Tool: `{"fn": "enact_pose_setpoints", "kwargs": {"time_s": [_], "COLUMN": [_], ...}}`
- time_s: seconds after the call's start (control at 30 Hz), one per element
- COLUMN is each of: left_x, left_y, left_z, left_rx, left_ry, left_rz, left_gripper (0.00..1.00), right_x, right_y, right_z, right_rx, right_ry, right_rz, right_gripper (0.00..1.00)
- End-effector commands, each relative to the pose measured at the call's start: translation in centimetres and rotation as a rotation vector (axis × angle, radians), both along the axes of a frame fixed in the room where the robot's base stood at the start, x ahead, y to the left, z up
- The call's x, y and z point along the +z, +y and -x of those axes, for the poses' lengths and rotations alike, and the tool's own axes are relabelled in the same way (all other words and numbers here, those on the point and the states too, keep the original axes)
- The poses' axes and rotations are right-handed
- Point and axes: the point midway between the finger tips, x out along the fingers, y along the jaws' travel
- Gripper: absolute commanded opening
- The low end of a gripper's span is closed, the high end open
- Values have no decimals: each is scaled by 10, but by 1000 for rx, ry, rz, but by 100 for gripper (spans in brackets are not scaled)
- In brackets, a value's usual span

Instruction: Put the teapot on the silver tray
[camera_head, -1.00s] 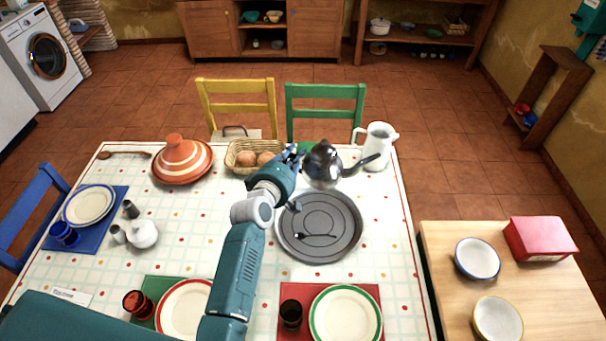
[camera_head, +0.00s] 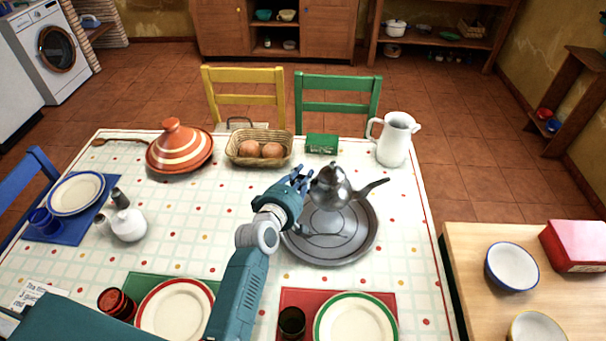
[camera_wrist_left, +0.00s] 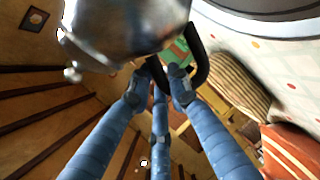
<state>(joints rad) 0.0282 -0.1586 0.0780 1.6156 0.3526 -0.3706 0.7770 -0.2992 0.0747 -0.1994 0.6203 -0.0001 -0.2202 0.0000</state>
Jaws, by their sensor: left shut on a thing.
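The teapot (camera_head: 333,187) is dark silver metal with a lid and a spout pointing right. It is over the far part of the round silver tray (camera_head: 368,248); I cannot tell if it touches it. My left gripper (camera_head: 303,182) comes from the left and is shut on the teapot's handle side. In the left wrist view the teapot (camera_wrist_left: 125,25) fills the top, and its black handle (camera_wrist_left: 200,68) runs down at the fingertips of my left gripper (camera_wrist_left: 165,85). My right gripper is not in view.
A bread basket (camera_head: 239,161), a green box (camera_head: 321,144) and a white jug (camera_head: 395,140) stand beyond the tray. A plate on a red mat (camera_head: 284,300) is at the near side. A striped tagine (camera_head: 178,155) stands at the far left.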

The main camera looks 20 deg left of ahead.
Motion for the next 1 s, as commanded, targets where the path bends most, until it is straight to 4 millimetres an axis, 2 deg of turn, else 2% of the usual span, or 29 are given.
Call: {"fn": "enact_pose_setpoints", "kwargs": {"time_s": [0.07,0.37,0.83,0.87,0.9,0.93,1.0], "left_x": [-1,-35,-39,-45,-44,-44,-44], "left_y": [0,2,2,2,2,2,2], "left_z": [-1,7,8,10,10,10,10], "left_rx": [3,5,6,3,3,3,3], "left_ry": [-12,-11,-10,1,1,1,1], "left_rz": [5,5,5,0,0,0,0], "left_gripper": [0,0,0,22,30,35,36], "right_x": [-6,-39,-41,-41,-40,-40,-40], "right_y": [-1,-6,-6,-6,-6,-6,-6], "right_z": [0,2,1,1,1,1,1], "right_rx": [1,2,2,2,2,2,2], "right_ry": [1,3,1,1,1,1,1], "right_rz": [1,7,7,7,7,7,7], "right_gripper": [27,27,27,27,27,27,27]}}
